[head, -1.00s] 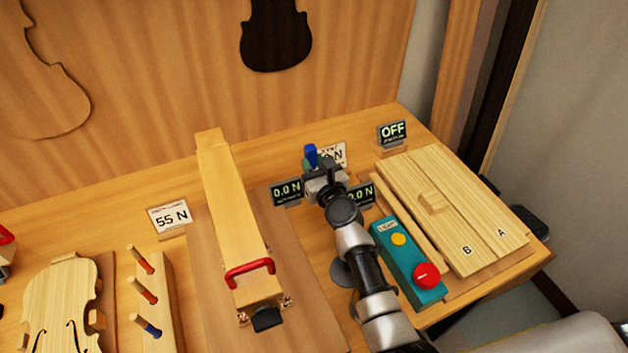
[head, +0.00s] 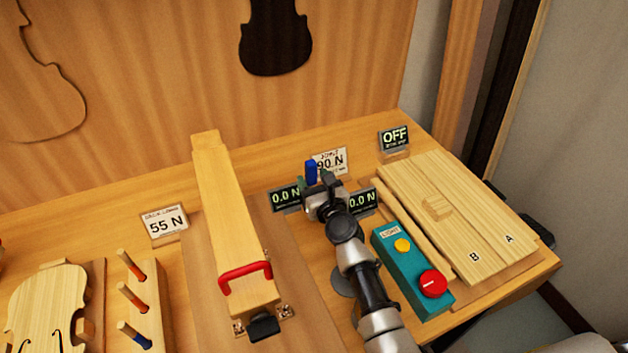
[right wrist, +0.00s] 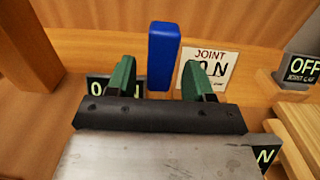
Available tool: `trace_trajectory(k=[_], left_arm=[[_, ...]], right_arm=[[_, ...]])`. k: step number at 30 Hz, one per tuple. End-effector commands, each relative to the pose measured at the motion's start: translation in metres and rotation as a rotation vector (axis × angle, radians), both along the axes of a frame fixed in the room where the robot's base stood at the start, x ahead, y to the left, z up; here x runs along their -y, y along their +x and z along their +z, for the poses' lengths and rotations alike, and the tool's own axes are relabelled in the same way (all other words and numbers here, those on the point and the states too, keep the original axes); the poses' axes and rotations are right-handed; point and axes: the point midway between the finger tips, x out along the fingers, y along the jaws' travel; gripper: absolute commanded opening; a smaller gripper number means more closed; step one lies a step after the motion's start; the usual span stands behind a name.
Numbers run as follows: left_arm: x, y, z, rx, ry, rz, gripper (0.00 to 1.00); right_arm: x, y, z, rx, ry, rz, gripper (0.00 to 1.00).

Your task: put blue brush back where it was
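A brush-like stick with a blue band (head: 134,335) stands tilted in a wooden rack (head: 156,308) at lower left in the head view, beside two red-banded ones. A separate upright blue block (head: 311,172) stands by my right gripper (head: 320,188); I cannot tell whether it is part of a brush. In the right wrist view this blue block (right wrist: 163,55) shows between the green fingertips of my right gripper (right wrist: 160,78). The fingers are apart, with a gap at the left of the block; the right side looks close. Its lower end is hidden. My left gripper is out of view.
A long wooden neck-shaped piece with a red handle (head: 245,276) lies left of my right arm. A teal control box (head: 412,275) with yellow and red buttons and wooden boards (head: 455,220) are on the right. A violin body (head: 45,305) lies at far left.

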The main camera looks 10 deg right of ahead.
Motion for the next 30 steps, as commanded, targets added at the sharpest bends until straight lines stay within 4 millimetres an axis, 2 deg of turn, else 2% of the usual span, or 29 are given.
trace_trajectory(k=[7, 11, 16, 21, 25, 30], left_arm=[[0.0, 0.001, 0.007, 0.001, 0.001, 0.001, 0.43], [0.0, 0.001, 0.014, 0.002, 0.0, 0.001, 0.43], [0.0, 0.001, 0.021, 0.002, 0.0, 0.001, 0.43], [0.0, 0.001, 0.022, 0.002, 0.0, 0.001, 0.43], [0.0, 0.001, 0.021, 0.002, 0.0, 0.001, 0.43], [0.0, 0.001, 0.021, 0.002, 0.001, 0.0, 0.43]], right_arm=[[0.001, -0.004, 0.005, -0.002, 0.0, 0.0, 0.52], [0.005, -0.026, 0.005, -0.003, -0.002, 0.0, 0.52], [0.012, -0.064, 0.005, -0.003, -0.001, 0.001, 0.52], [0.019, -0.096, 0.003, -0.001, 0.0, 0.001, 0.52], [0.022, -0.111, 0.003, 0.0, 0.0, 0.0, 0.52], [0.023, -0.118, 0.004, 0.001, 0.0, 0.0, 0.52]])
